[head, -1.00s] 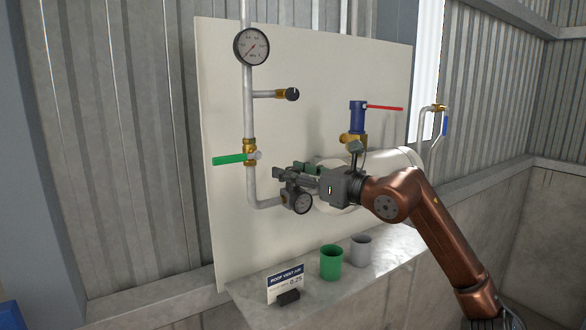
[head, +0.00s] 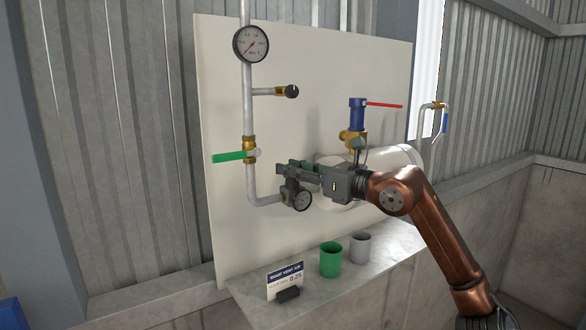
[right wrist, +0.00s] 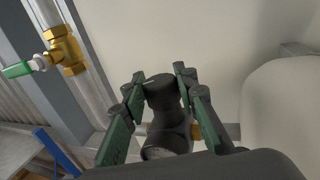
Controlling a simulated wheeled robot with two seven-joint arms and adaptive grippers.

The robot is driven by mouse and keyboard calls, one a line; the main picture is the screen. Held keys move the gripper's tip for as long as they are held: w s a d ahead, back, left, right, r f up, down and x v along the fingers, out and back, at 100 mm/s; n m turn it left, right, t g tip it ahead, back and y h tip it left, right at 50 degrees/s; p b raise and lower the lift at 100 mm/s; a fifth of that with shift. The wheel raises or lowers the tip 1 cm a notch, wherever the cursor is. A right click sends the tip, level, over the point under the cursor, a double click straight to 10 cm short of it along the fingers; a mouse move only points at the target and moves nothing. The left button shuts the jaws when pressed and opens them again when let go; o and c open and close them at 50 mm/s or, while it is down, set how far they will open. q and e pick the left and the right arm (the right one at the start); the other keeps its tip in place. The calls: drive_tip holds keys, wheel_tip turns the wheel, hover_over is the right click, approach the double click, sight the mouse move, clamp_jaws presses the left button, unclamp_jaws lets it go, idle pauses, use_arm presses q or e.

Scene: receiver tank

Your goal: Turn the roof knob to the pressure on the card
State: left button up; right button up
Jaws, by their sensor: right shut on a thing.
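The dark knob (right wrist: 160,88) tops the black regulator (head: 292,191), below the left end of my right gripper (head: 288,175). In the right wrist view my right gripper (right wrist: 158,92) has its green-padded fingers on both sides of the knob, shut on it. In the head view the fingers mostly hide the knob. A small round gauge (head: 302,201) sits on the regulator's front; its needle is too small to read. The card (head: 285,280) reads "ROOF VENT AIR" and 0.25. My left gripper is not in view.
A large gauge (head: 251,43) is at the top of the pipe. A green-handled valve (head: 235,156) is left of the regulator. A white tank (head: 400,158) and a red-handled blue valve (head: 357,115) are behind my arm. Green (head: 331,262) and grey (head: 360,247) cups stand on the ledge.

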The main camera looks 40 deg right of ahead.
drive_tip(key=n+g+y+p, duration=0.1)
drive_tip(key=n+y, duration=0.1)
drive_tip(key=y, duration=0.1)
drive_tip(key=shift+w+y, duration=0.1)
drive_tip(key=shift+y, duration=0.2)
drive_tip(key=shift+n+g+y+p, duration=0.5)
drive_tip(key=shift+n+y+p, duration=0.1)
drive_tip(key=shift+n+y, duration=0.2)
drive_tip(key=shift+f, duration=0.1)
drive_tip(key=o, duration=1.2)
drive_tip(key=v, duration=1.2)
